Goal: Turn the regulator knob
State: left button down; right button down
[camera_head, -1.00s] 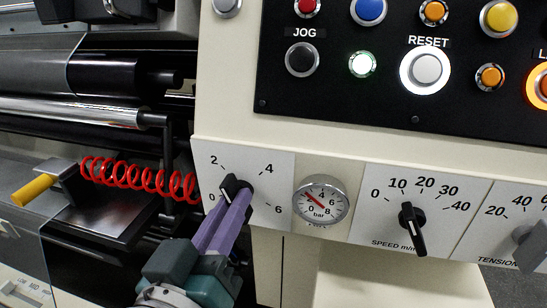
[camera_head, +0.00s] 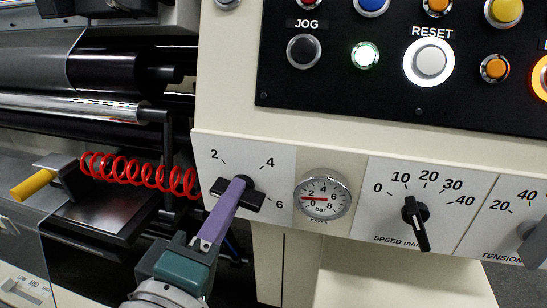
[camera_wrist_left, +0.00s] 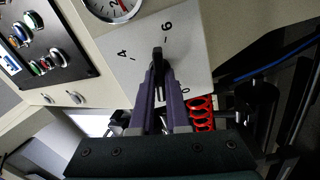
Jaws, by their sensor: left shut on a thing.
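The regulator knob (camera_head: 257,203) is a black bar-shaped knob on a white plate (camera_head: 277,171) marked 2, 4 and 6, left of the pressure gauge (camera_head: 323,216). Its bar lies nearly level, right end slightly lower. My left gripper (camera_head: 240,184) comes from below, its purple fingers shut on the knob; one finger mostly hides the other and covers the bar's middle. In the left wrist view the knob (camera_wrist_left: 157,56) sits between the fingertips (camera_wrist_left: 160,84). The gauge's red needle is about level. My right gripper is not in view.
A black speed knob (camera_head: 416,219) and a grey tension knob (camera_head: 533,243) are to the right. A black button panel (camera_head: 340,88) is above. A red coiled hose (camera_head: 130,170) and a yellow handle (camera_head: 33,185) are close by on the left.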

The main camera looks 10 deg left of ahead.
pick_arm(q)
jog(key=shift+f+n+b, duration=0.15)
jog(key=shift+n+b, duration=1)
jog(key=shift+n, duration=3.15)
jog(key=c, duration=0.9)
grip_release()
